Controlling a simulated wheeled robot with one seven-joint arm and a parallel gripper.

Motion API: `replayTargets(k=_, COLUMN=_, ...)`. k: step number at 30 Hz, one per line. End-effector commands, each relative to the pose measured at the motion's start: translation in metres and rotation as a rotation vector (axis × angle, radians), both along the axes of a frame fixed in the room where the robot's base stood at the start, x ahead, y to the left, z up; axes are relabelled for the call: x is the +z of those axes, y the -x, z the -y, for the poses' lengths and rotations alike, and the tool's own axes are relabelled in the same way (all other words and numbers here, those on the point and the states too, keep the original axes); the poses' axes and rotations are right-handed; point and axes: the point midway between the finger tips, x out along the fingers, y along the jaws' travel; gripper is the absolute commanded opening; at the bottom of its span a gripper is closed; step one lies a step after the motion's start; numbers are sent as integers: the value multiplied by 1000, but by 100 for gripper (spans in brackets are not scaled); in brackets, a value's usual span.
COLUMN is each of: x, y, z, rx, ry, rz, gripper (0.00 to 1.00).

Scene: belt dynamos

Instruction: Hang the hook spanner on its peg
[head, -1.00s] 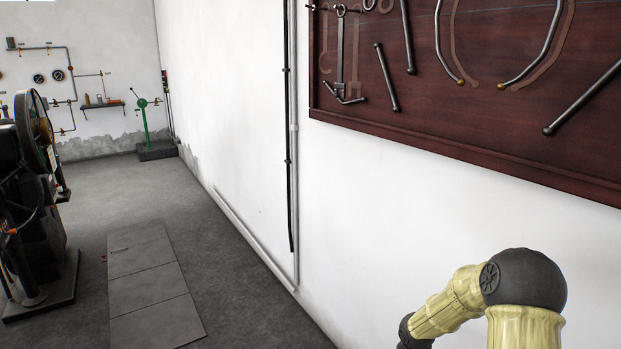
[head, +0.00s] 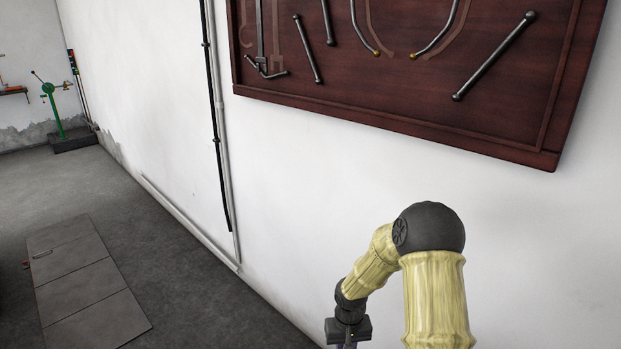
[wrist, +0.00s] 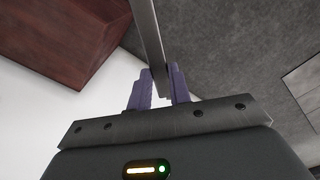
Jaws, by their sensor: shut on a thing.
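In the wrist view my gripper (wrist: 160,88) is shut on a flat grey metal bar, which I take to be the hook spanner (wrist: 149,32). The bar runs from between the purple fingers out of the top edge, so its ends are hidden. In the head view the fingers and spanner are out of frame; only my arm shows at the bottom, below the dark red tool board (head: 400,115). The board's upper part is cut off. Lighter painted tool outlines (head: 277,32) show at its left, but I cannot tell which peg is the spanner's.
Several tools hang on the board, among them a slanted rod (head: 494,56) at the right and a small bar (head: 307,48). Wall pipes (head: 221,130) run left of the board. A green stand (head: 54,108) is far left. The grey floor (head: 130,225) is largely clear.

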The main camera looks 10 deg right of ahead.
Motion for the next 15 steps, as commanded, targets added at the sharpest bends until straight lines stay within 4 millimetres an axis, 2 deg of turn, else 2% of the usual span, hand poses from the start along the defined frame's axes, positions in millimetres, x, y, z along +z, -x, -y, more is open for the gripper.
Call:
replayTargets(k=2, x=8, y=2, z=-4, rx=-1, ry=1, rz=-4, gripper=0)
replayTargets(k=15, x=-2, y=21, z=-12, rx=-17, ry=1, rz=-4, gripper=0)
